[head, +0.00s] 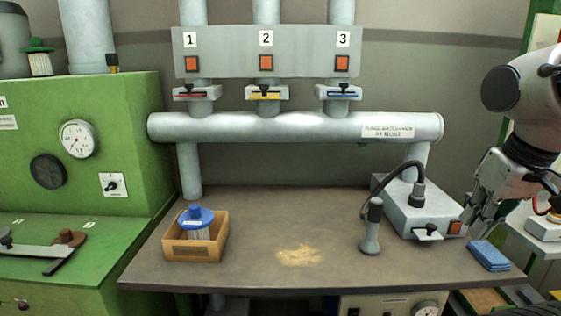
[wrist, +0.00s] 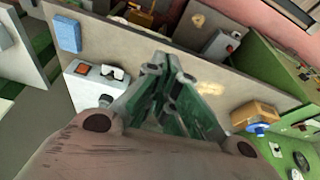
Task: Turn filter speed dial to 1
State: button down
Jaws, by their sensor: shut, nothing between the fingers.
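No dial has a label I can read as filter speed. A black knob on a white plate (head: 113,185) sits on the green machine's front at the left; its markings are too small to read. A round black dial (head: 48,171) is left of it. Part of another white gauge or dial (head: 426,310) shows on the panel under the bench, cut off by the frame's bottom edge. My gripper (head: 474,218) is at the far right, beside the grey box and far from the green machine. In the wrist view my gripper (wrist: 165,75) is shut and empty.
The green machine (head: 110,110) carries a white gauge (head: 77,139). On the bench (head: 330,205) are a cardboard box (head: 170,246) with a blue-topped filter (head: 198,222), dust (head: 299,256), a hose nozzle (head: 371,230), a grey box (head: 408,210) and a blue sponge (head: 489,256). Pipes stand behind.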

aim_at(111, 185)
jog(key=u, duration=1.65)
